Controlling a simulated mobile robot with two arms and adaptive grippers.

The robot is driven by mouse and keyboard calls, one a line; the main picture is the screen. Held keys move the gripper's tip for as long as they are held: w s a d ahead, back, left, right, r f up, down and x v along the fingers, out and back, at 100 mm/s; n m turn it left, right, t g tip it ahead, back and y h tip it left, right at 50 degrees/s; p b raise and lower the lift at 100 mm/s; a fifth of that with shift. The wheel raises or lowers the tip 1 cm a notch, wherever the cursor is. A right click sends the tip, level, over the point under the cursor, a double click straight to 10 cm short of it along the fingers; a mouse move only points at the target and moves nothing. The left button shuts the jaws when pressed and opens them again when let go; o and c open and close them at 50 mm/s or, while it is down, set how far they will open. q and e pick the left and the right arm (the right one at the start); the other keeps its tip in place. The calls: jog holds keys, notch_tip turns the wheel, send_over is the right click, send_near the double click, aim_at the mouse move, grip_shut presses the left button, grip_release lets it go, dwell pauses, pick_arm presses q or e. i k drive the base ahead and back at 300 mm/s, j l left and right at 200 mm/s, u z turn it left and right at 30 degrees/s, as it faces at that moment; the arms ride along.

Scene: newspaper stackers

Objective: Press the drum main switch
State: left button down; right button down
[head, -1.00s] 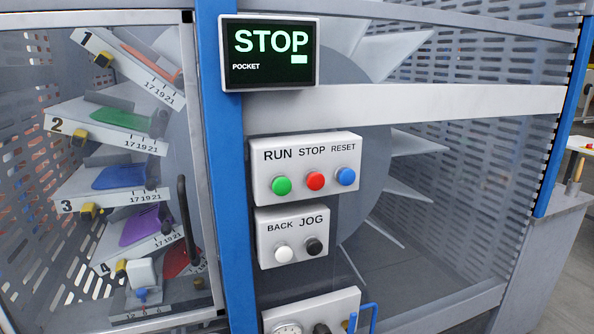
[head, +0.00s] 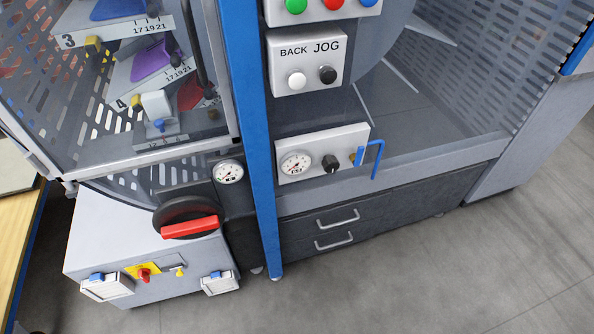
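A red rotary knob on a yellow plate (head: 153,270), which looks like a main switch, sits on the front of a low light-grey cabinet (head: 100,232) at the lower left. A small yellow part (head: 180,272) sits beside the knob. Above it is a black round disc (head: 176,208) with a red bar handle (head: 189,227). No label naming the drum main switch can be read. Neither of my grippers shows in the head view.
Blue-topped boxes (head: 107,286) and (head: 220,283) flank the yellow plate. A blue post (head: 253,130) stands right of the cabinet. A gauge panel (head: 322,154) has a blue handle (head: 371,158) sticking out. Grey floor (head: 420,270) is clear in front. A wooden table edge (head: 20,230) is at left.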

aim_at(144, 273)
jog(key=u, duration=1.7)
